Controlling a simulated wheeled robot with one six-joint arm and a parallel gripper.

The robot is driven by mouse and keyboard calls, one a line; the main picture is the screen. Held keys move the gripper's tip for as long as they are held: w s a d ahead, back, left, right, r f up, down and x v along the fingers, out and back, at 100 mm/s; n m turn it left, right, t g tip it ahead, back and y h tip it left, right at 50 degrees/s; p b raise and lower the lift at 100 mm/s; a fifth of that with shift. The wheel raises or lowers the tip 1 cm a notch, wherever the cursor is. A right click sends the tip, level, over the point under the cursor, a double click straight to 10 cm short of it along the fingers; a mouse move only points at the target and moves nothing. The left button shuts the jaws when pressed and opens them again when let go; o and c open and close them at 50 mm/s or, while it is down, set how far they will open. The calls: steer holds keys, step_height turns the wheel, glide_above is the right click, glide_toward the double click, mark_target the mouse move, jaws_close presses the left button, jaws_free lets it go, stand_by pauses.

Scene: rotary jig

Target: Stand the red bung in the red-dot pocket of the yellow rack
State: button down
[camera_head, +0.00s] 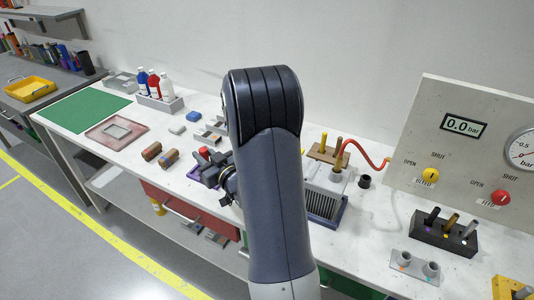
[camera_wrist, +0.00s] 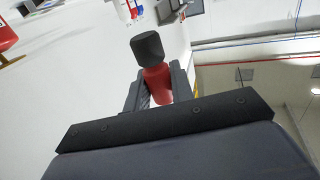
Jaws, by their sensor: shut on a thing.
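My gripper (camera_wrist: 158,88) is shut on the red bung (camera_wrist: 157,84), seen in the wrist view. The bung has a red body between the two fingers and a wider black end (camera_wrist: 147,46) sticking out beyond them. In the head view my gripper (camera_head: 212,172) is left of my upright arm, above the front of the bench; a bit of red (camera_head: 203,152) shows at it. A yellow rack (camera_head: 503,285) is cut off at the bottom right corner, far right of my gripper. A grey cylinder shows on it; no red dot can be made out.
A black rack (camera_head: 431,240) with several pegs and a grey two-cup block (camera_head: 403,270) stand at the right, before a gauge panel (camera_head: 460,160). A finned grey block (camera_head: 325,195) with a red hose is right of my arm. Brown cylinders (camera_head: 152,151) lie left of my gripper.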

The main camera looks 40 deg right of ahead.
steer(key=s+d+r+h, duration=0.1)
steer(key=s+d+r, duration=0.3)
steer(key=d+r, duration=0.2)
steer(key=s+d+r+m+h, duration=0.1)
steer(key=s+d+r, duration=0.3)
steer(key=d, duration=0.6)
step_height(320, 180, up, 2)
steer(key=shift+s+d+r, duration=0.15)
steer(key=shift+s+d, duration=0.05)
steer(key=shift+s, duration=0.1)
steer(key=shift+f, duration=4.85)
